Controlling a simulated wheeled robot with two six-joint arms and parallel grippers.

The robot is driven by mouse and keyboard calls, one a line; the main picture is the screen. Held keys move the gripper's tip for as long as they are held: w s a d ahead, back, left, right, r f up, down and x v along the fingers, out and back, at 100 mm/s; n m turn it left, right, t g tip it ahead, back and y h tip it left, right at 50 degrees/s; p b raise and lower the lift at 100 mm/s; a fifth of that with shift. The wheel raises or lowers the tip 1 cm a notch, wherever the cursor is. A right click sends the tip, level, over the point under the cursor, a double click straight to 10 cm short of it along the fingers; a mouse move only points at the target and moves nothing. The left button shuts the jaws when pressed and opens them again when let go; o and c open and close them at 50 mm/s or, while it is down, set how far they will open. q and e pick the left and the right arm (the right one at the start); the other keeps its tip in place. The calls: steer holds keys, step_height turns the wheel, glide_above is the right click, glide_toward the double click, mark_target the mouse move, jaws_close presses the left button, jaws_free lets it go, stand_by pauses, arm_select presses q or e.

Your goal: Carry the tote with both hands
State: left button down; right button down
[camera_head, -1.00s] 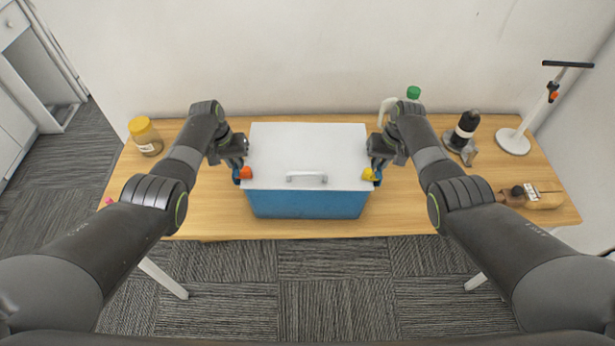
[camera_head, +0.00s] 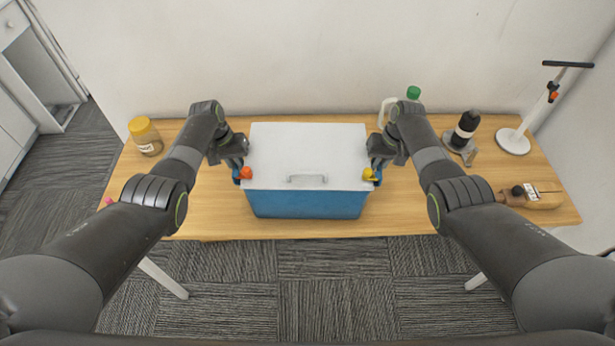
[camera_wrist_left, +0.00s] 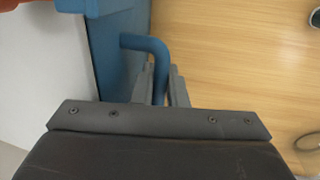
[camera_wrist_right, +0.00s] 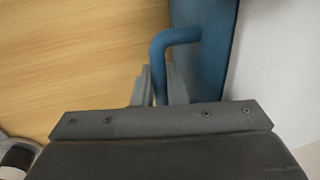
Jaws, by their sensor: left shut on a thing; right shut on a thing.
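The tote (camera_head: 306,204) is a blue box with a white lid (camera_head: 307,150) and a clear handle on the lid. It is at the middle of the wooden table in the head view. My left gripper (camera_head: 240,172) is at its left side, and the left wrist view shows the fingers (camera_wrist_left: 162,85) shut on the blue left side handle (camera_wrist_left: 150,43). My right gripper (camera_head: 374,172) is at its right side, and the right wrist view shows the fingers (camera_wrist_right: 158,85) shut on the blue right side handle (camera_wrist_right: 176,37). Whether the tote's underside touches the table is hidden.
The table (camera_head: 210,215) also bears a yellow-lidded jar (camera_head: 145,137) at left. At right are a green-capped jug (camera_head: 413,93), a dark bottle (camera_head: 465,130), a brown bottle lying down (camera_head: 540,200) and a white stand (camera_head: 514,141). A wall (camera_head: 300,60) is behind. Orange and yellow round things sit by the grippers.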

arm_select(q)
steer(key=shift+w+r, duration=0.15)
steer(key=shift+r, duration=0.05)
arm_select(e)
steer(key=shift+w+r, duration=0.15)
steer(key=shift+r, duration=0.05)
